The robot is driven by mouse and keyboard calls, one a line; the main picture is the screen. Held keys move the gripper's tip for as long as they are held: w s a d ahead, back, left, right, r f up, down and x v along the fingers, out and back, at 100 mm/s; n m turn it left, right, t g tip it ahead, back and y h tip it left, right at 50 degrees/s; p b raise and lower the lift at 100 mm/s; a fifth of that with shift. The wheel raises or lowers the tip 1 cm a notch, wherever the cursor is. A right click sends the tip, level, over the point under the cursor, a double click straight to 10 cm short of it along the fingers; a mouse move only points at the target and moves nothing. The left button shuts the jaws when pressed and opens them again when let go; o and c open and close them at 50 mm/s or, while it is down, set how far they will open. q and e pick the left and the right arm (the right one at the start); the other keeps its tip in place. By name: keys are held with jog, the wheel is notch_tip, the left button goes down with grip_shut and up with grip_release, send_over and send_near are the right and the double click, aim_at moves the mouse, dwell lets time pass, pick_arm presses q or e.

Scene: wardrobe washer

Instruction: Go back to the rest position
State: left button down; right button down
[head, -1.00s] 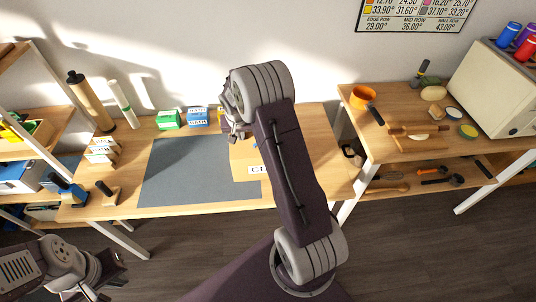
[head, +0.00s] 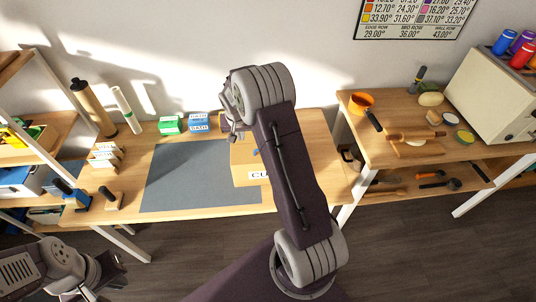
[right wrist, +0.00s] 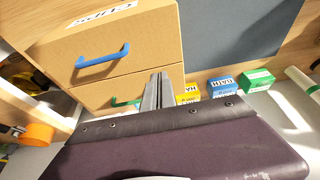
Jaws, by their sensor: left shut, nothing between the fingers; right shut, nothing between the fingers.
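My right arm rises through the middle of the head view, and its gripper (head: 232,132) is partly hidden by the arm's end, above the desk's back part. In the right wrist view its two fingers (right wrist: 160,92) are together with nothing between them, in front of a cardboard-coloured drawer unit (right wrist: 135,42). My left gripper (head: 112,268) is low at the left of the head view, over the floor in front of the desk, shut and empty. The drawer unit (head: 243,165) also shows on the desk, partly behind my right arm.
The desk (head: 215,207) holds a grey mat (head: 190,180), green (head: 170,125) and blue (head: 198,122) boxes and tubes. A shelf stands at the left. Open floor lies in front.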

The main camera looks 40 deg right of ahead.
jog(key=shift+r, duration=0.8)
jog(key=s+a+r+n+t, duration=0.1)
jog(key=s+a+r, duration=0.2)
jog(key=a+r, duration=0.45)
jog(key=s+a+f+n+g+y, duration=0.1)
jog(key=s+a+f+n, duration=0.1)
jog(key=s, duration=0.8)
jog(key=s+a+f+n+g+y, duration=0.1)
jog(key=s+a, duration=0.4)
jog(key=s, duration=0.6)
jog(key=shift+a+f+n+g, duration=0.15)
jog(key=shift+f+n+g, duration=0.45)
jog(key=shift+f+n, duration=0.35)
